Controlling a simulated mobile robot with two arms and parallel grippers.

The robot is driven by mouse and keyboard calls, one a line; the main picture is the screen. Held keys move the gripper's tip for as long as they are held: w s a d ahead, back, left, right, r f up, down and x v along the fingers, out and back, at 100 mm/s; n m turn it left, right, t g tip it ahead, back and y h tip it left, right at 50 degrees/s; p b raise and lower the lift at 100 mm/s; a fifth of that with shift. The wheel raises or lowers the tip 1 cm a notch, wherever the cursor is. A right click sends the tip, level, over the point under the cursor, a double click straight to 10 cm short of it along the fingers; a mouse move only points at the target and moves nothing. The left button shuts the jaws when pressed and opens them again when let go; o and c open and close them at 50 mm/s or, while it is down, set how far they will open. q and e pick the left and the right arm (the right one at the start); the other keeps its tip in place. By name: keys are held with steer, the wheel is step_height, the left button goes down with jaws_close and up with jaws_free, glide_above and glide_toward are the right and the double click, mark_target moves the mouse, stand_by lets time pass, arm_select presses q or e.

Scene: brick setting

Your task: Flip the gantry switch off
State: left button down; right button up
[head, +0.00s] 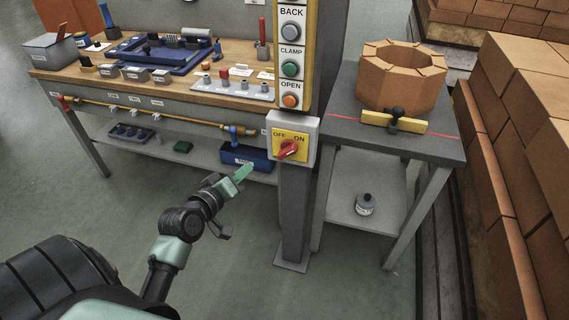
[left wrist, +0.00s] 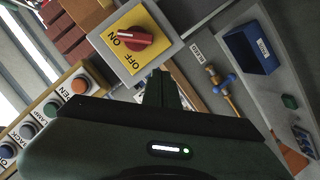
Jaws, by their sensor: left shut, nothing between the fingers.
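The gantry switch is a red rotary knob (head: 288,149) on a yellow plate (head: 276,148) in a grey box on the column, marked OFF at left and ON at right. Its handle is tilted and appears to point toward ON. In the left wrist view the red knob (left wrist: 137,38) shows beyond the fingers, up and to the left. My left gripper (head: 243,172) is below and left of the switch box, apart from it. Its fingers (left wrist: 160,88) are shut with nothing between them. My right gripper is not in view.
BACK, CLAMP (head: 290,69) and OPEN buttons sit above the switch. A grey table (head: 437,150) with a brick ring (head: 402,78) stands right, beside stacked bricks (head: 508,150).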

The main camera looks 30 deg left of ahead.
arm_select(q)
steer(key=r, duration=0.3)
steer(key=shift+s+d+r+t, duration=0.1)
steer(key=shift+d+r+t, duration=0.1)
steer(key=shift+r+t, duration=0.2)
steer(key=p, duration=0.1)
glide_toward(281, 147)
steer(key=w+a+r, duration=0.2)
steer(key=w+a, duration=0.1)
steer(key=shift+w+d+f, duration=0.85)
steer(key=shift+d+f, duration=0.05)
steer(key=shift+f, duration=0.1)
steer(key=shift+d+f, duration=0.4)
steer(key=shift+f+n, duration=0.15)
steer(key=shift+n, duration=0.35)
